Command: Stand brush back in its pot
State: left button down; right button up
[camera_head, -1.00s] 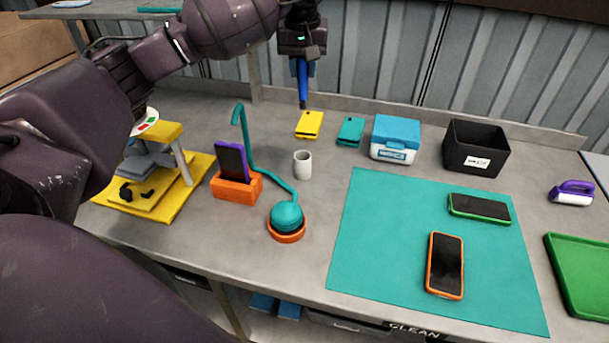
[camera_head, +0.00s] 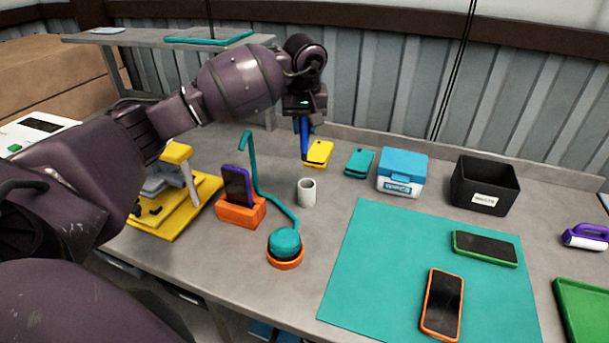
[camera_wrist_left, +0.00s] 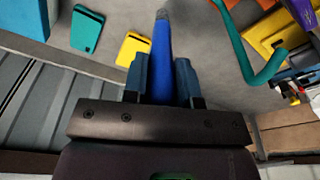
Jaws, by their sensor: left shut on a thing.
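My left gripper (camera_head: 302,116) is shut on a blue brush (camera_head: 304,142) and holds it upright, tip down, above the back of the bench. In the left wrist view the brush (camera_wrist_left: 162,58) runs out from between the two blue fingers (camera_wrist_left: 160,80) to a grey tip. The pot appears to be the small whitish cup (camera_head: 307,193) on the bench, in front of the brush and apart from it. The cup's opening faces up. My right gripper is not in view.
A yellow case (camera_head: 318,154) and a teal case (camera_head: 359,162) lie close behind the cup. A teal hooked lamp-like stand (camera_head: 284,243) and an orange phone holder (camera_head: 241,212) stand to its left. A blue-lidded box (camera_head: 402,173) and a black bin (camera_head: 484,190) stand right.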

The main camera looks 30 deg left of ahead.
aim_at(305, 151)
pick_arm(q)
notch_tip(305, 151, down, 8)
jog(key=shift+f, duration=2.9)
jog(key=c, duration=1.4)
grip_release()
jog(key=o, duration=0.5)
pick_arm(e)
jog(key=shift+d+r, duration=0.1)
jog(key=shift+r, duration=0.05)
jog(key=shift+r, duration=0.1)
